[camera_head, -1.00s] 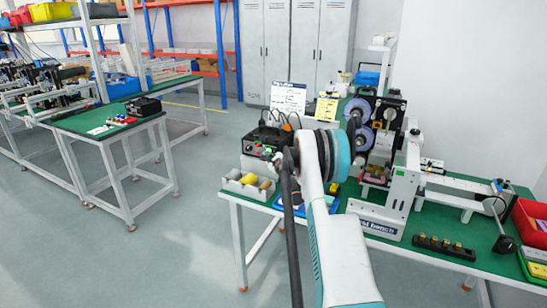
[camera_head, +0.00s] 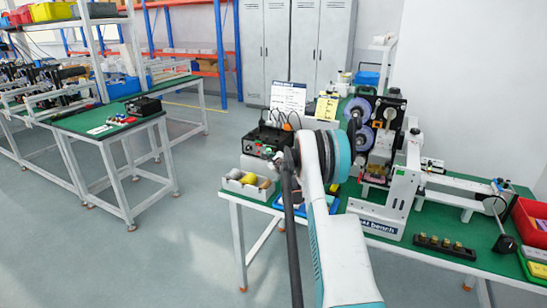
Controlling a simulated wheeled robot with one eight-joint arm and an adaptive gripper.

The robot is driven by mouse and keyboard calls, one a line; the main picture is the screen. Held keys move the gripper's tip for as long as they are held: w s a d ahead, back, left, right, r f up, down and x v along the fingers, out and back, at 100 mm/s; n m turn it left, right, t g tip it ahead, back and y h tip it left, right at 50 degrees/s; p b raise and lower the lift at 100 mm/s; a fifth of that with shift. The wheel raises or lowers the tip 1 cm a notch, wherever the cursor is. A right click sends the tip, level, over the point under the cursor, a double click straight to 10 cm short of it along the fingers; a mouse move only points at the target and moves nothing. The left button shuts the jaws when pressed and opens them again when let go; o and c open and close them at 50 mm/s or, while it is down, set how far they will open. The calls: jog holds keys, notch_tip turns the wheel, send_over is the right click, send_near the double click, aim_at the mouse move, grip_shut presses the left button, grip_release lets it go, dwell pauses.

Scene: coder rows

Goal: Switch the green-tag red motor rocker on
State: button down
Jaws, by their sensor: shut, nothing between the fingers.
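A black control box (camera_head: 257,142) stands at the left end of the right-hand green bench, its front panel facing me. Small green and red spots show on the panel, too small to tell as tags or rockers. I cannot tell which rocker has a green tag or how it is set. My gripper (camera_head: 279,160) is small and partly hidden by my own arm. It is shut and empty, close to the right part of the box's front. I cannot tell whether it touches the panel.
A grey bin tray (camera_head: 233,186) with yellow parts stands in front of the box. A white sign (camera_head: 288,97) stands behind it. A spool machine (camera_head: 371,130) and a white test stand (camera_head: 399,205) are to the right. Another black box (camera_head: 143,106) sits on the left table. Floor between is clear.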

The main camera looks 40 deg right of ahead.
jog(key=shift+w+d, duration=0.2)
jog(key=shift+d, duration=0.25)
dwell(0.6)
jog(key=shift+a, duration=0.1)
jog(key=shift+s+a, duration=0.3)
jog(key=shift+a, duration=0.35)
jog(key=shift+a, duration=0.1)
jog(key=a, duration=0.1)
jog(key=s+a, duration=0.1)
jog(key=a, duration=0.1)
jog(key=s+a+r, duration=0.1)
jog(key=shift+a+b, duration=0.15)
jog(key=shift+b, duration=0.2)
jog(key=shift+w, duration=0.1)
dwell(0.6)
